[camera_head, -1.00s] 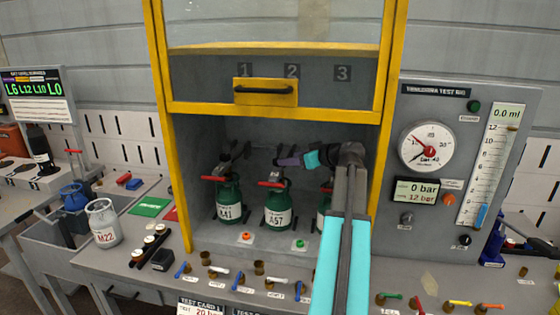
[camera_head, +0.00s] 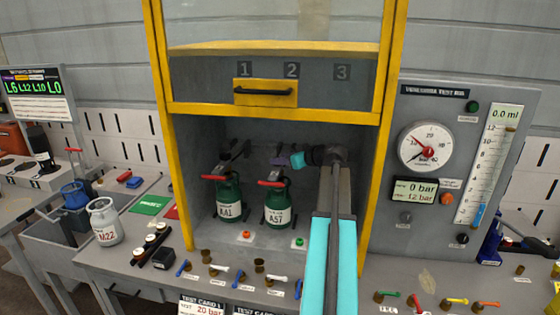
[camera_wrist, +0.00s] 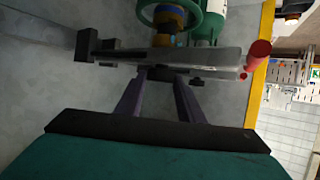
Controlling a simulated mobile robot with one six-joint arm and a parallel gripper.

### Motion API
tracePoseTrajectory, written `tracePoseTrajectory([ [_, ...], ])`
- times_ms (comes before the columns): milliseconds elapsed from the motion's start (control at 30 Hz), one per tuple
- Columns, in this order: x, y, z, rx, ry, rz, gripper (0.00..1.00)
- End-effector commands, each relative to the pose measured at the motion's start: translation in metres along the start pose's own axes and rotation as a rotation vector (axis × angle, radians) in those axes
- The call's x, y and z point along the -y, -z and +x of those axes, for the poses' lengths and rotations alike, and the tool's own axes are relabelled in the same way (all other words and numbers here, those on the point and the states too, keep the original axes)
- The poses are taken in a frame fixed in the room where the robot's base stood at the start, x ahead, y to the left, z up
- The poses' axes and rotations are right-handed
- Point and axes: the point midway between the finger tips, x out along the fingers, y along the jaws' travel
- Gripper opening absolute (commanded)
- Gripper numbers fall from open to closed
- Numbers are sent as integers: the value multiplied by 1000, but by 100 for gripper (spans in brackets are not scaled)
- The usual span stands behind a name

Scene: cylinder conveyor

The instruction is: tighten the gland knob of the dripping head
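Two green cylinders stand in the yellow-framed cabinet in the head view: one marked A1 (camera_head: 228,202) under sign 1, one marked A57 (camera_head: 277,207) under sign 2. Each has a red lever on top. My arm hides the place under sign 3. Beyond are a blue-and-brass knob (camera_wrist: 170,17) and a green ring (camera_wrist: 200,14). I see no drip.
A yellow drawer front (camera_head: 265,92) and raised glass door are above the opening. Small valves and coloured-handled fittings line the bench front. The test panel gauge (camera_head: 425,147) is at the right; its display reads 0 bar. A white M22 pot (camera_head: 104,222) stands left.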

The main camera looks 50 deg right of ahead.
Motion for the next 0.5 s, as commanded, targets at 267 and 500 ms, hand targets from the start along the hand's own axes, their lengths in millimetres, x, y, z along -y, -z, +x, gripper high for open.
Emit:
tracePoseTrajectory([
  [267,6,0,1,1,3,1,12],
  [500,5,-1,1,2,-29,13,12],
])
